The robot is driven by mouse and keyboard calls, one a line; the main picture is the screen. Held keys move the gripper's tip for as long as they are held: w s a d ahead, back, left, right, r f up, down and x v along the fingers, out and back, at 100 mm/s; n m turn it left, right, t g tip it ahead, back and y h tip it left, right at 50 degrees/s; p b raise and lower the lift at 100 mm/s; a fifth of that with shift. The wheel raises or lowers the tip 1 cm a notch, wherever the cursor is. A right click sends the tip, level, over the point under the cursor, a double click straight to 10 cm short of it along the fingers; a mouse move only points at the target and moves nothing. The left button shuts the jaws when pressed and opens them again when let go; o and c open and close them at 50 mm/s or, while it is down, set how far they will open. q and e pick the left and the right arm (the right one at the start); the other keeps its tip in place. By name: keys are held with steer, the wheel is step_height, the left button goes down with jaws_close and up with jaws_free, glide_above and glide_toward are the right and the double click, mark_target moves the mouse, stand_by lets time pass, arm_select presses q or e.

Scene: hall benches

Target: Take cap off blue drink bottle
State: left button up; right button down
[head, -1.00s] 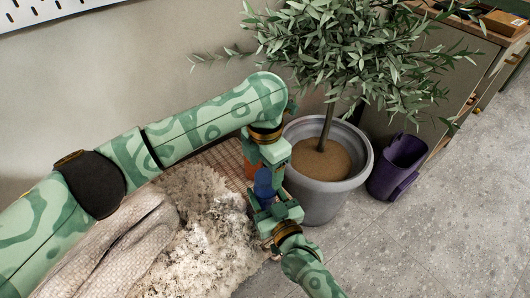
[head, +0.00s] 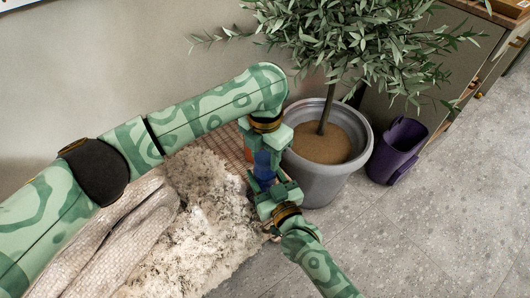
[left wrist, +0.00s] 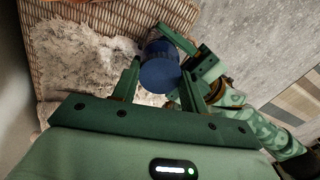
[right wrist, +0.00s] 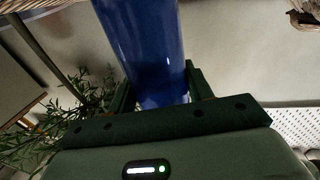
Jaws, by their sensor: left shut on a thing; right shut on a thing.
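The blue drink bottle (head: 264,164) stands roughly upright between my two grippers in the head view. My left gripper (head: 265,150) comes from above and is shut on the bottle's blue cap (left wrist: 160,75), whose round top shows between its fingers in the left wrist view. My right gripper (head: 265,187) is below, shut on the bottle's body. In the right wrist view the blue body (right wrist: 145,45) fills the space between the fingers. I cannot tell whether the cap is loose; the join is hidden.
A grey pot (head: 318,182) with a leafy tree stands just right of the grippers. A purple bin (head: 398,152) is farther right. A shaggy fleece (head: 205,215) and a knitted blanket (head: 110,235) lie on the woven bench (head: 228,148). Floor at right is clear.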

arm_select(q)
steer(key=n, duration=2.4)
steer(key=shift+r, duration=0.1)
steer(key=n, duration=0.6)
steer(key=shift+n, duration=0.3)
steer(key=n, duration=0.6)
steer(key=shift+w, duration=0.1)
steer(key=n, duration=1.1)
steer(key=shift+n, duration=0.4)
steer(key=n, duration=0.3)
